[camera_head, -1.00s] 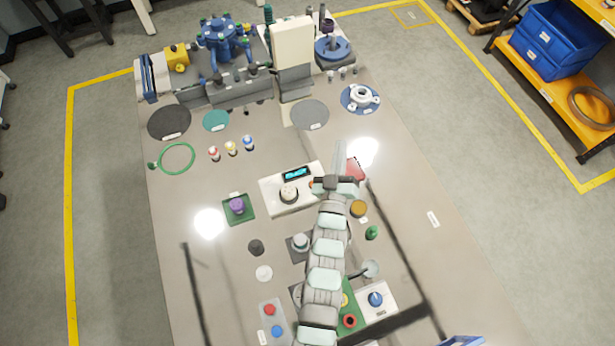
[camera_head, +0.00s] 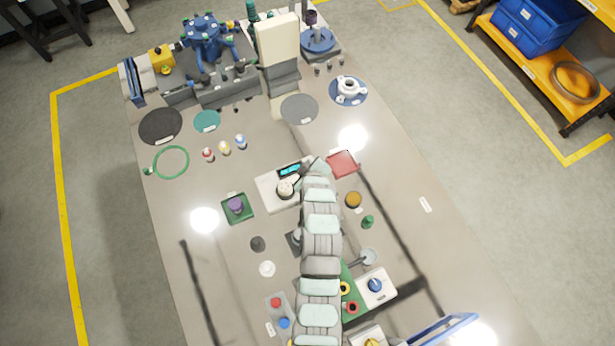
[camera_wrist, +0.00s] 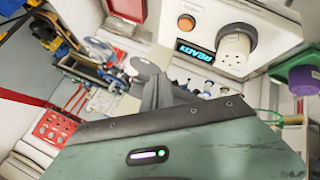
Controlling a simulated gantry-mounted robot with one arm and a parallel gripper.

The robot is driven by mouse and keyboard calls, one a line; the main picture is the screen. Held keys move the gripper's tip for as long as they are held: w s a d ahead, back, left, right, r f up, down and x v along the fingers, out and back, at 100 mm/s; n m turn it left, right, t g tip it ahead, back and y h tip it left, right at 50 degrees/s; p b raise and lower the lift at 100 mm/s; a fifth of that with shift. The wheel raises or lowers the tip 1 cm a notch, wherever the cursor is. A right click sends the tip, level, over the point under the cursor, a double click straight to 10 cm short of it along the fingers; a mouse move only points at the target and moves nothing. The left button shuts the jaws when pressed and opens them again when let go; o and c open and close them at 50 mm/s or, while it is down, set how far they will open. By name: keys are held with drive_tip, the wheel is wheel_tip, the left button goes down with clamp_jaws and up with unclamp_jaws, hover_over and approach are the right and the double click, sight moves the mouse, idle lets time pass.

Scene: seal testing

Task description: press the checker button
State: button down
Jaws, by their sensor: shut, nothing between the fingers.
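The checker (camera_head: 268,193) is a white box on the table, with a lit cyan display (camera_head: 289,170) and a round pale fixture (camera_head: 285,189) on top. In the wrist view, the checker (camera_wrist: 270,15) has a display (camera_wrist: 195,52) reading READY. Its orange button (camera_wrist: 186,22) shows beside the display, uncovered. In the head view my arm hides the button. My gripper (camera_wrist: 158,92) is shut and empty, its fingertips apart from the button in the wrist picture. In the head view the wrist is bent over the checker's right side, and the fingers are largely hidden.
A red pad (camera_head: 343,165) lies right of the checker. A purple-topped part on a green plate (camera_head: 237,208) is to its left. Small bottles (camera_head: 225,148) stand behind it. An amber-topped part (camera_head: 353,200) and a green part (camera_head: 367,222) are right of my arm.

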drive_tip(key=shift+f, duration=0.15)
wheel_tip(320, 180, down, 8)
drive_tip(key=b, duration=0.3)
drive_tip(key=shift+b, duration=0.3)
drive_tip(key=shift+f+b, duration=0.3)
drive_tip(key=shift+f, duration=0.1)
idle(1.6)
drive_tip(key=shift+f+b, duration=0.3)
drive_tip(key=shift+b, duration=0.2)
drive_tip(key=shift+f+b, duration=0.35)
drive_tip(key=shift+b, duration=0.05)
idle(0.4)
idle(0.3)
drive_tip(key=shift+r, duration=0.8)
